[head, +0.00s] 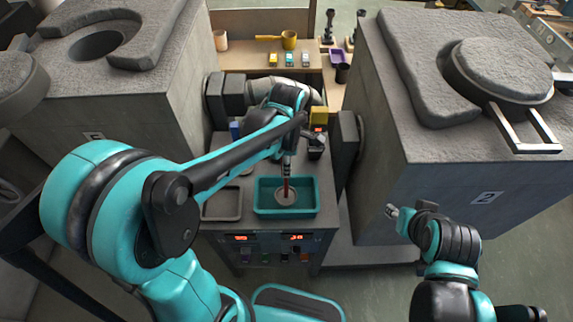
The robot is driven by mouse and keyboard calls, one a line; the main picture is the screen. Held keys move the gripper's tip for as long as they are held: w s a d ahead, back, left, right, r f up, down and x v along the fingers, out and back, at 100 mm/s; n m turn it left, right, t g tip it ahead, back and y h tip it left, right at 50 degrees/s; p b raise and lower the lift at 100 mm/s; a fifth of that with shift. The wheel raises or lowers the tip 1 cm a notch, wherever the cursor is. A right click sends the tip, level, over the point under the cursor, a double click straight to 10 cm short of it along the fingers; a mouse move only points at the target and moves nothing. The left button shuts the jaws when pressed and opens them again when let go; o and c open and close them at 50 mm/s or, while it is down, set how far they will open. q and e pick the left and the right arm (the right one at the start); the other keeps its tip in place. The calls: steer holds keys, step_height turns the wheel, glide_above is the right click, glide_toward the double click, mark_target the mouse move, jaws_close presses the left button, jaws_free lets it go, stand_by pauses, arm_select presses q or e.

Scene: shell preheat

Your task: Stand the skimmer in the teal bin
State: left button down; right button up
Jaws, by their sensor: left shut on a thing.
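The teal bin (265,209) is a rectangular open tray on the grey console between two large blocks. The skimmer (286,194) is upright, with a dark reddish handle and a round grey disc at its lower end. The disc appears inside the bin's outline; I cannot tell whether it touches the floor of the bin. My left gripper (288,168) is above the bin, pointing down, shut on the top of the skimmer's handle. My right gripper (393,211) is small in view in front of the right block, away from the bin, and its fingers are too small to read.
A grey tray (222,204) lies left of the bin. Large concrete blocks flank the console, the right one (430,187) marked 2. A shelf (262,58) at the back holds a yellow ladle (289,39) and small coloured items.

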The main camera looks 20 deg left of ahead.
arm_select(q)
steer(key=shift+f+b, duration=0.45)
steer(key=shift+f, duration=0.15)
steer(key=c, duration=1.3)
jaws_free()
